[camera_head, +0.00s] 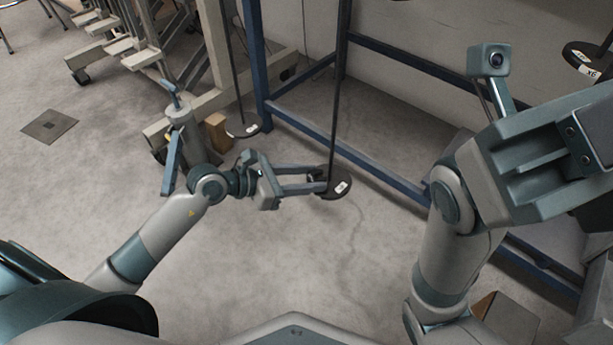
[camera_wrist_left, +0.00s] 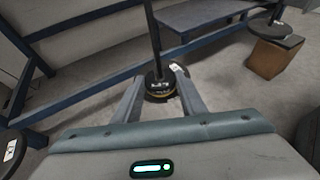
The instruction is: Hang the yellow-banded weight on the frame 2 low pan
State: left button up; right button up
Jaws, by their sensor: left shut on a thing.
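A dark round weight with a yellow band (camera_wrist_left: 160,94) sits between my left fingers in the left wrist view. A dark disc with a white label (camera_head: 341,189) shows at the same place in the head view, at the foot of a long thin rod (camera_head: 336,100). My left gripper (camera_head: 322,183) is shut on the weight low over the floor. I cannot tell whether the weight rests on a pan or only touches the rod. The hand of my right arm (camera_head: 540,150) is large at the right; its fingertips are not clear.
A blue frame (camera_head: 385,179) stands behind the rod. Another rod's dark disc (camera_head: 243,128) hangs at left near a wooden block (camera_head: 216,131). A labelled dark disc (camera_head: 583,57) is at upper right. Pale wheeled racks (camera_head: 127,45) stand at upper left. The floor at front centre is clear.

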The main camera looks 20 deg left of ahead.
aim_at(328, 176)
pick_arm(q)
jog(key=shift+w+d+p, duration=0.9)
jog(key=shift+w+d, duration=0.3)
jog(key=shift+w, duration=0.05)
dwell(1.5)
jog(key=shift+f, duration=0.45)
dwell(0.7)
jog(key=o, duration=1.2)
jog(key=shift+o, duration=0.2)
jog(key=shift+s+a+r, duration=0.1)
jog(key=shift+s, duration=0.05)
jog(key=shift+p+v, duration=0.45)
jog(key=shift+v, duration=0.55)
jog(key=shift+p+v, duration=0.85)
jog(key=shift+v, duration=1.45)
